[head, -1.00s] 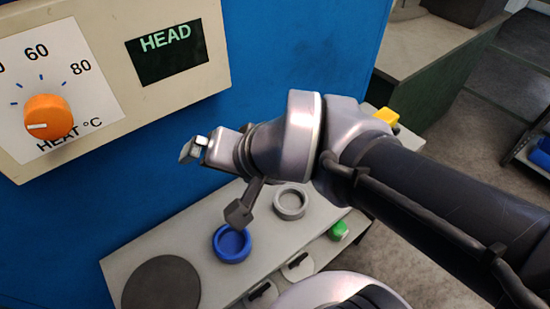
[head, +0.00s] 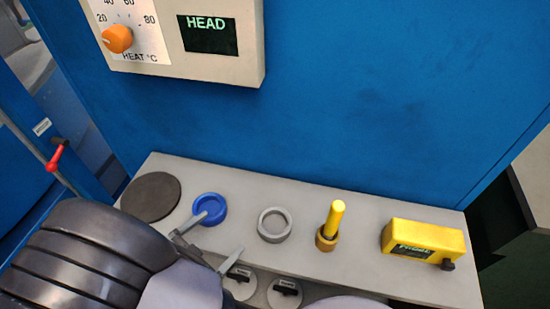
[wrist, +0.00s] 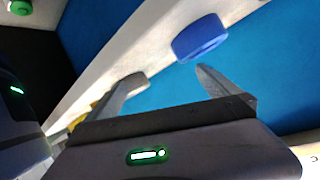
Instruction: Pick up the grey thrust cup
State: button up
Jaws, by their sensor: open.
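The grey thrust cup (head: 275,225) is a short grey ring standing on the pale grey ledge (head: 380,270), between a blue cup (head: 210,209) and a yellow rod. My gripper (head: 220,235) is open and empty, to the left of the grey cup and apart from it, with its fingers near the blue cup. In the wrist view, my gripper's two fingers (wrist: 165,77) are spread. The blue cup (wrist: 200,38) shows beyond the right finger. A small grey shape behind the left fingertip seems to be the grey cup (wrist: 135,82), partly hidden.
A yellow rod (head: 334,218) stands upright in a brown collar right of the grey cup. A yellow box (head: 424,241) lies farther right. A dark round disc (head: 150,196) is at the ledge's left. The blue wall (head: 360,110) rises behind, with a control panel (head: 250,60).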

jog(key=s+d+f+n+t+h, duration=0.1)
jog(key=s+d+n+t+h, duration=0.2)
jog(key=s, duration=0.6)
jog(key=h+b, duration=0.1)
jog(key=b, duration=0.5)
send_near(282, 214)
jog(key=shift+w+d+r+m+g, duration=0.25)
jog(key=shift+w+d+m+g, duration=0.1)
jog(key=shift+d, duration=0.2)
jog(key=b+x, duration=0.2)
jog(key=x, duration=0.1)
jog(key=b+x, duration=0.1)
jog(key=x, duration=0.1)
jog(key=shift+w+a+f, duration=0.25)
jog(key=shift+f, duration=0.15)
jog(key=shift+w+d+r, duration=0.2)
jog(key=shift+w+d, duration=0.05)
jog(key=shift+w, duration=0.05)
jog(key=c, duration=1.8)
